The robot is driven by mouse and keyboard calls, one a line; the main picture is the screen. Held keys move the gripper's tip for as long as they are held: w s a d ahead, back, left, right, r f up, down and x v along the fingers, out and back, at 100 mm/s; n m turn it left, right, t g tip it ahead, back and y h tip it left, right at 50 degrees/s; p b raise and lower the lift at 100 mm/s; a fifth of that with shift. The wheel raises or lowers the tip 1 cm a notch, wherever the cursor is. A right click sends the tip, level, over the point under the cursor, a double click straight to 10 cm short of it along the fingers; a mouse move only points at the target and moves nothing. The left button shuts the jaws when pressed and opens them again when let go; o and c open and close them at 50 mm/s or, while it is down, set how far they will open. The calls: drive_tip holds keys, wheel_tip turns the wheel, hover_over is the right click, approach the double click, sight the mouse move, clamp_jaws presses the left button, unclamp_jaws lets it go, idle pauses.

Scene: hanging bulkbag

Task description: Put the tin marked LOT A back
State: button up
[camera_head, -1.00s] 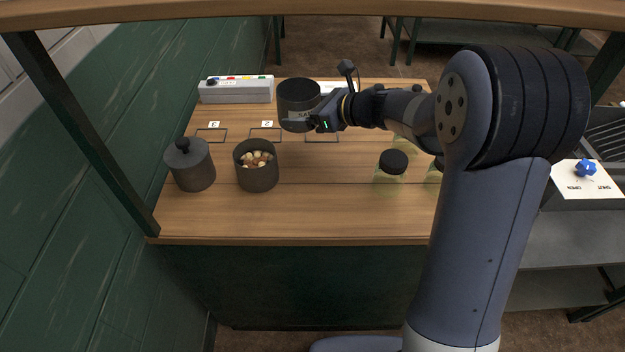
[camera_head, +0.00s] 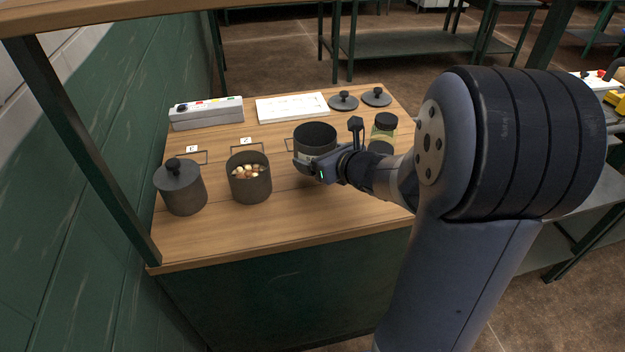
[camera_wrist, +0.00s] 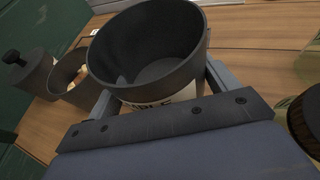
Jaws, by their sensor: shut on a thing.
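My gripper (camera_head: 318,166) is shut on a dark, open-topped round tin (camera_head: 315,136). The tin is upright and looks empty inside in the wrist view (camera_wrist: 150,45). Its pale label is partly covered; the end seems to read "PLE". No "LOT A" marking is readable. The tin is over or on a marked outline (camera_head: 289,144) at the right of the row; I cannot tell whether it touches the table. To its left stand an open tin (camera_head: 251,188) holding small brown and pale pieces and a lidded tin (camera_head: 182,192).
A jar with a black lid (camera_head: 384,130) stands just right of the held tin. Two loose lids (camera_head: 343,102) (camera_head: 377,97), a white panel (camera_head: 292,107) and a grey box with coloured buttons (camera_head: 207,112) lie at the back. The wooden table's front (camera_head: 260,232) is clear.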

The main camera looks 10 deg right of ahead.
sight(319, 184)
drive_tip(key=shift+f+b, duration=0.7)
drive_tip(key=shift+f, duration=1.95)
drive_tip(key=shift+f, duration=0.2)
drive_tip(key=o, duration=1)
drive_tip(key=shift+r, duration=0.1)
